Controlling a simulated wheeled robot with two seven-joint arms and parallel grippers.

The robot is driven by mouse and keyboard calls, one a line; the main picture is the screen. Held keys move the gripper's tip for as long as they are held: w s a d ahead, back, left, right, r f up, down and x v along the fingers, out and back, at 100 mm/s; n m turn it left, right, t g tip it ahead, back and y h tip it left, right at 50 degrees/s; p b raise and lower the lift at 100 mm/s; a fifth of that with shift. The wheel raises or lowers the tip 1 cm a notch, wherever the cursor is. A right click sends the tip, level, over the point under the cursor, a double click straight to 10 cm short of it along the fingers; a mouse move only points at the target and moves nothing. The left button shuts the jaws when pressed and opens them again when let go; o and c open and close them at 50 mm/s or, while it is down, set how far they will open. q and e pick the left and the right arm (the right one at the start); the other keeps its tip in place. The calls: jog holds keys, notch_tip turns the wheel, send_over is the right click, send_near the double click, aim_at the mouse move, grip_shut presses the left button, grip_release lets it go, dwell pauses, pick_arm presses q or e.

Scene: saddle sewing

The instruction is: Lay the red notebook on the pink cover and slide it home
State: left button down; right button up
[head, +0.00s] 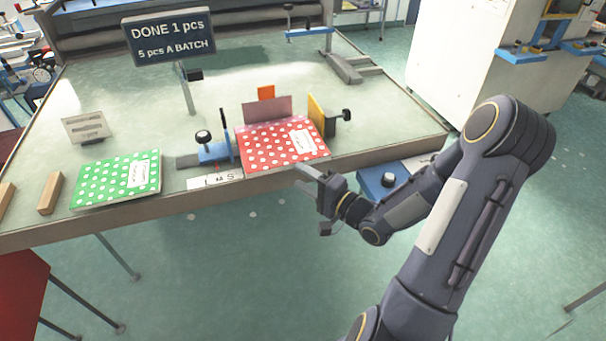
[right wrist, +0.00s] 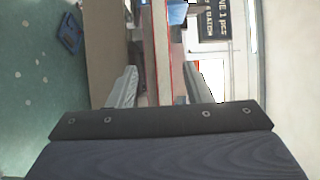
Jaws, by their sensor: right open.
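The red notebook (head: 270,153), white-dotted with a white label, lies flat in a fixture at the table's front edge. A narrow pink margin (head: 243,128) shows along its back edge, apparently the pink cover beneath; the rest is hidden. A dull pink panel (head: 267,109) stands upright behind it. My right gripper (head: 306,180) is open at the notebook's near right corner. In the right wrist view its two fingers (right wrist: 160,92) stand either side of a thin red-edged strip, apparently the notebook's edge; I cannot tell whether they touch it. My left gripper is not in view.
A blue clamp (head: 214,152) flanks the fixture on the left, a yellow plate (head: 316,113) with a black knob on the right. An orange block (head: 266,93) stands behind. A green dotted notebook (head: 105,184) lies at left. A sign (head: 172,38) reads "DONE 1 pcs".

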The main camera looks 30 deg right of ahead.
jog(key=shift+s+a, duration=0.2)
jog(key=shift+s, duration=0.6)
jog(key=shift+s+a, duration=0.2)
jog(key=shift+s, duration=0.6)
jog(key=s+a+r+n+g, duration=0.2)
jog(key=s+a+n+g, duration=0.1)
jog(key=s, duration=0.3)
jog(key=s+a+r+n+g+h, duration=0.1)
jog(key=s+a+r+n+g, duration=0.1)
jog(key=s+a+n+g, duration=0.1)
jog(key=s+a+r+n+g, duration=0.2)
jog(key=s+n+g, duration=0.3)
jog(key=s, duration=0.5)
jog(key=shift+a+r+n+g+h, duration=0.2)
jog(key=shift+a+n+g+h, duration=0.15)
jog(key=shift+a+n, duration=0.4)
jog(key=shift+s+d, duration=0.1)
jog(key=shift+d, duration=0.05)
